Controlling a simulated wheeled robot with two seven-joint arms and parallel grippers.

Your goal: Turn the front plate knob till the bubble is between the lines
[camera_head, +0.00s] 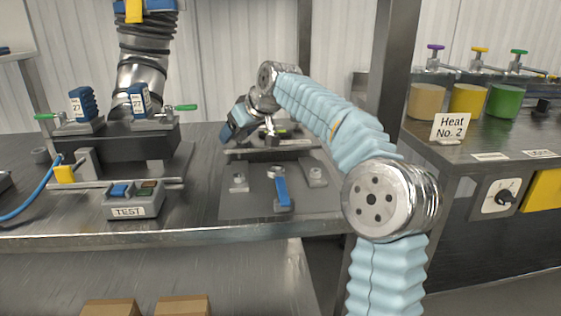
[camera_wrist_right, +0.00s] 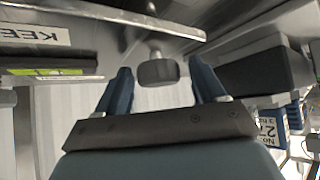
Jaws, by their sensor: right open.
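In the right wrist view, a grey rounded knob (camera_wrist_right: 158,72) on a short stem hangs under a grey metal plate (camera_wrist_right: 110,22). My right gripper (camera_wrist_right: 161,75) is open, its blue fingers on either side of the knob with a gap to each. I cannot tell how far the knob reaches between them. A bright green level strip (camera_wrist_right: 48,72) shows at the left; its bubble and lines cannot be made out. In the head view, my right gripper (camera_head: 229,130) is at the left side of the rear fixture, partly hidden by its wrist. My left gripper is not seen.
A flat plate with a blue lever (camera_head: 281,190) lies in front of the fixture. A TEST box (camera_head: 133,201) and a clamp stand with blue blocks (camera_head: 83,103) are at left. Coloured jars (camera_head: 467,100) stand on the right bench (camera_head: 470,175). My right forearm crosses the bench edge.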

